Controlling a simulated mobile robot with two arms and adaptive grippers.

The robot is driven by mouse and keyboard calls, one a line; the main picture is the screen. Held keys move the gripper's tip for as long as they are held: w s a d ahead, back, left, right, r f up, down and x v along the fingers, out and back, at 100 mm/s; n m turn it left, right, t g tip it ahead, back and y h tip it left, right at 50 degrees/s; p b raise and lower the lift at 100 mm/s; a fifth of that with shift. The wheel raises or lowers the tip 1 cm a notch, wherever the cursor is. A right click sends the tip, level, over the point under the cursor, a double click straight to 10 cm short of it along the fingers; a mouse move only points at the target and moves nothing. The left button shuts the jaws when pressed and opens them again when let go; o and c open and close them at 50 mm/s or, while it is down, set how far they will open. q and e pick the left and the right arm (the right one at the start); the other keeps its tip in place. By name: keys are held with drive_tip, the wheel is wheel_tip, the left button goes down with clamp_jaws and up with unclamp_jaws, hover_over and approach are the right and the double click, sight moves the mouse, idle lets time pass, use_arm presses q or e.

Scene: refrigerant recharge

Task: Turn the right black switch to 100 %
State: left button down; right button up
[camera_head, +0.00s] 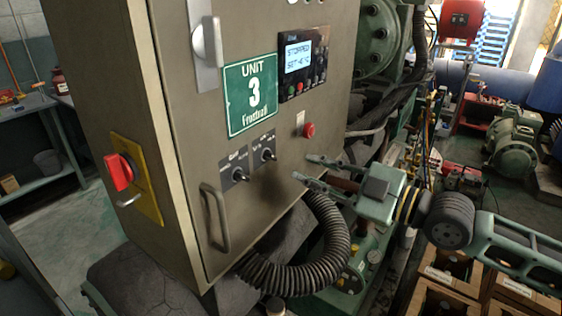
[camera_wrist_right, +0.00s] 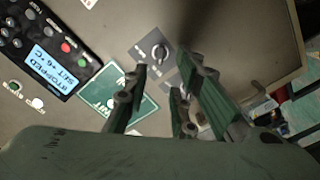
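The right black switch (camera_head: 267,154) is a small black knob on a grey plate, low on the cabinet door. The left black switch (camera_head: 239,174) sits beside it, lower left. In the right wrist view the right switch (camera_wrist_right: 158,51) shows above the gap between the fingers. The plate of the left switch is partly hidden by a finger there. My right gripper (camera_head: 303,168) is open and empty, right of and slightly below the right switch, apart from it. Its fingers are spread in the wrist view (camera_wrist_right: 168,84). My left gripper is not in view.
The door carries a red button (camera_head: 309,130), a display (camera_head: 298,55) reading STOPPED, a green Unit 3 sign (camera_head: 250,95) and a handle (camera_head: 216,218). A ribbed black hose (camera_head: 300,280) curves below my right gripper. A red rotary switch (camera_head: 118,172) is on the cabinet's left side.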

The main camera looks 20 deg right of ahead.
sight(275, 158)
drive_tip(key=p+x, duration=0.4)
drive_tip(key=x, duration=0.1)
drive_tip(key=p+x, duration=0.2)
drive_tip(key=p, duration=0.1)
drive_tip(key=shift+w+a+r, duration=0.25)
drive_tip(key=shift+a, duration=0.05)
drive_tip(key=shift+f, duration=0.3)
drive_tip(key=shift+c, duration=0.8)
drive_tip(key=shift+d, duration=0.1)
clamp_jaws()
drive_tip(key=shift+r+m, duration=0.1)
drive_tip(key=shift+m, duration=0.9)
drive_tip(key=m, duration=0.2)
drive_tip(key=shift+m+p, duration=0.3)
drive_tip(key=shift+p, duration=0.1)
